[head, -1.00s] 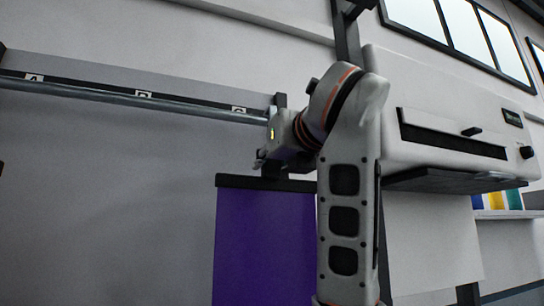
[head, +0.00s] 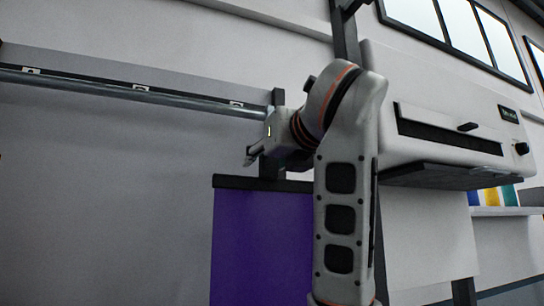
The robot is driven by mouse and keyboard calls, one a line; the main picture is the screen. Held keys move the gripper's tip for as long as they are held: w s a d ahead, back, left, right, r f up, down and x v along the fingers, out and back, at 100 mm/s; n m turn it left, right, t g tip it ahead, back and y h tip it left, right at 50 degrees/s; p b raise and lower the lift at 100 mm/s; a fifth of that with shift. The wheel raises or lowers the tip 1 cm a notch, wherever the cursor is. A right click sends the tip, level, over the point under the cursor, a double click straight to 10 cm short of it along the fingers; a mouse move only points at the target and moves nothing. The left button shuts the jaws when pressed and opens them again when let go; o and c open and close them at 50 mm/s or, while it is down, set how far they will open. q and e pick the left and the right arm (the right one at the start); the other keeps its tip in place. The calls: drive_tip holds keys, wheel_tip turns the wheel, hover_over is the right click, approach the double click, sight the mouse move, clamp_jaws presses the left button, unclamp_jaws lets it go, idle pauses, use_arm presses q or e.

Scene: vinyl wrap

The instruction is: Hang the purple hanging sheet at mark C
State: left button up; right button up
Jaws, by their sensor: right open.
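The purple hanging sheet (head: 262,245) hangs upright below the rail's right end, with a dark strip (head: 240,182) along its top edge. My right arm hides its right side. What holds the sheet up is hidden. The rail (head: 190,101) runs along the wall from the left. The plate of mark C (head: 236,104) is the rightmost of three small plates above it, left of my right gripper. Its letter is blurred. My left gripper is not in view.
A large light machine (head: 440,95) with a dark tray (head: 450,178) is on the right. Coloured rolls (head: 492,197) stand on a shelf there. The wall under the rail's left is bare.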

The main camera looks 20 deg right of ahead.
drive_tip(key=s, duration=1.2)
drive_tip(key=shift+d, duration=0.2)
